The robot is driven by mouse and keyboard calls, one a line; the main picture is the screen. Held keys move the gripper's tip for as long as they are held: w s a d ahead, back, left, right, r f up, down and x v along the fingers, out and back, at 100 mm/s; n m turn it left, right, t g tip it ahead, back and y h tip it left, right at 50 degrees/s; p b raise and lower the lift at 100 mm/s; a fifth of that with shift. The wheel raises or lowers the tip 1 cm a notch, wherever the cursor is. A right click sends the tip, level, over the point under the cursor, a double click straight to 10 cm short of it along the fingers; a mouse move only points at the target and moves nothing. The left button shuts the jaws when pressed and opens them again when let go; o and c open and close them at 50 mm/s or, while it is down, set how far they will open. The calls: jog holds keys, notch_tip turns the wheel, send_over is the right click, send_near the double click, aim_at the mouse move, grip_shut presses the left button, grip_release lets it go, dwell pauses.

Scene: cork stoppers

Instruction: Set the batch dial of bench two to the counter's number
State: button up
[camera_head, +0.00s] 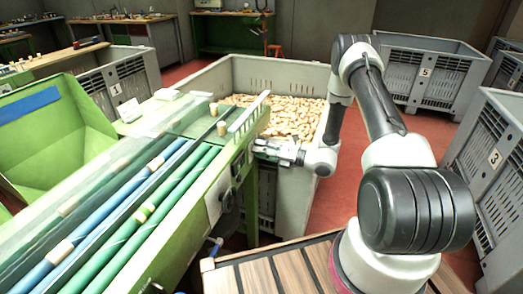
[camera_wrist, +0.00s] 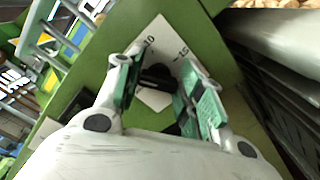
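The green bench (camera_head: 181,238) carries a white dial plate, which shows in the wrist view (camera_wrist: 160,40) with printed marks that look like 10 and 15. A black dial knob (camera_wrist: 158,76) sits on this plate. My gripper (camera_head: 262,150) is at the bench's right end in the head view. In the wrist view my gripper (camera_wrist: 158,92) has its green-padded fingers apart, one on each side of the knob. I cannot see firm contact with the knob. The dial's pointer and the counter's number are not readable.
A grey bin of cork stoppers (camera_head: 285,112) stands behind my gripper. Other grey bins bear the numbers 1 (camera_head: 130,80), 5 (camera_head: 440,72) and 3 (camera_head: 488,165). Blue and green rails with corks (camera_head: 150,205) run along the bench. A slatted wooden top (camera_head: 285,272) lies in front.

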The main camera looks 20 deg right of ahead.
jog(key=o, duration=0.3)
jog(key=shift+o, duration=0.2)
jog(key=v, duration=1.2)
